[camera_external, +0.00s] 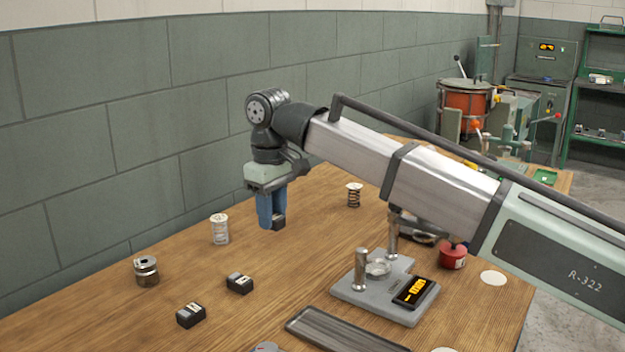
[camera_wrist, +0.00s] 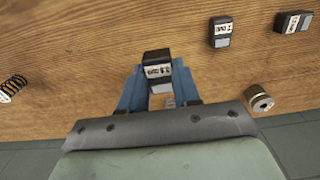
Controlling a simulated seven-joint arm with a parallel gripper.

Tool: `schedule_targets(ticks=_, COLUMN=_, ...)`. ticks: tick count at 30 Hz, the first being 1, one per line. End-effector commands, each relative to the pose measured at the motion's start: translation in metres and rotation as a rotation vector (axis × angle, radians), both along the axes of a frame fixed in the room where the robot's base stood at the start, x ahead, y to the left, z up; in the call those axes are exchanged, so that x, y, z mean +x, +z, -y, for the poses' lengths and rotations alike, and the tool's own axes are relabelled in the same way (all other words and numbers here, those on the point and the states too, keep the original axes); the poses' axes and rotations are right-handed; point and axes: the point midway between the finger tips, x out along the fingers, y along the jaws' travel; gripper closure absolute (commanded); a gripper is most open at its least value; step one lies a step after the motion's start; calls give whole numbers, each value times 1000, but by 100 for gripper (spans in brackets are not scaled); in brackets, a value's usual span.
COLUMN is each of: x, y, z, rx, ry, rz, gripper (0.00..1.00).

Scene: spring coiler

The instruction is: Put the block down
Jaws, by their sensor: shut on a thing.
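My gripper (camera_external: 270,212) has blue fingers and points down over the far left part of the wooden table. It is shut on a small black block (camera_external: 279,220) with a pale label. In the wrist view the block (camera_wrist: 157,64) shows between the tips of the blue fingers of my gripper (camera_wrist: 158,80). The block is at or just above the tabletop; I cannot tell whether it touches. Two similar black blocks (camera_external: 239,283) and (camera_external: 191,314) lie on the table nearer the camera. In the wrist view they show at the upper right (camera_wrist: 221,30), (camera_wrist: 293,22).
A white coil (camera_external: 220,229) stands left of my gripper, and a dark spring (camera_external: 354,195) stands to its right. A metal cylinder (camera_external: 146,270) is at the left. A grey device with a lit display (camera_external: 413,292) and a dark tray (camera_external: 340,332) are at the front right. Bare wood surrounds the block.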

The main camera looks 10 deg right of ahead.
Motion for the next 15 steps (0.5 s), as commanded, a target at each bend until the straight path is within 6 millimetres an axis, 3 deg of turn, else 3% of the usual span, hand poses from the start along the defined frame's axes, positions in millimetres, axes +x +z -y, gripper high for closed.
schedule_targets(ticks=7, x=-1, y=-40, z=1, rx=-2, ry=1, rz=-2, gripper=100)
schedule_targets(ticks=15, x=-1, y=-61, z=1, rx=-1, ry=2, rz=-1, gripper=100)
